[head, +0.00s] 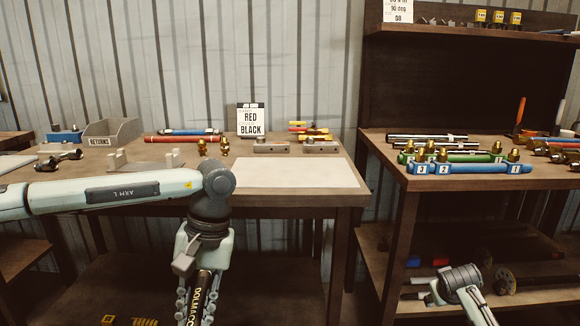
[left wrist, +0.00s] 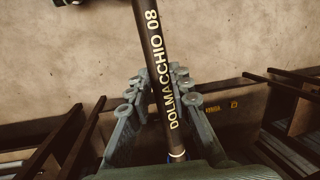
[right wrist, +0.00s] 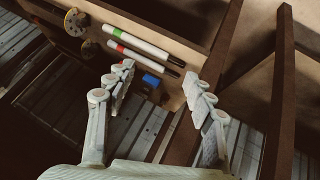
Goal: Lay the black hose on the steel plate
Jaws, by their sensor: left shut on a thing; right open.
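The black hose (left wrist: 158,70), printed DOLMACCHIO 08, is between the fingers of my left gripper (left wrist: 154,84), which is shut on it. In the head view my left gripper (head: 196,295) hangs in front of the table's front edge, pointing down, with the hose (head: 201,298) running down out of the picture. The pale, flat steel plate (head: 290,173) lies bare on the table, to the right of and beyond the left gripper. My right gripper (right wrist: 158,95) is open and empty, low by the right-hand bench; its wrist shows at the lower right in the head view.
On the table are a grey returns bin (head: 112,131), a RED BLACK sign (head: 250,120), brass fittings (head: 224,146) and metal blocks (head: 271,147). Pale brackets (head: 146,160) stand behind my left arm. The right bench holds blue (head: 470,168) and green racks with fittings. A gap separates the tables.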

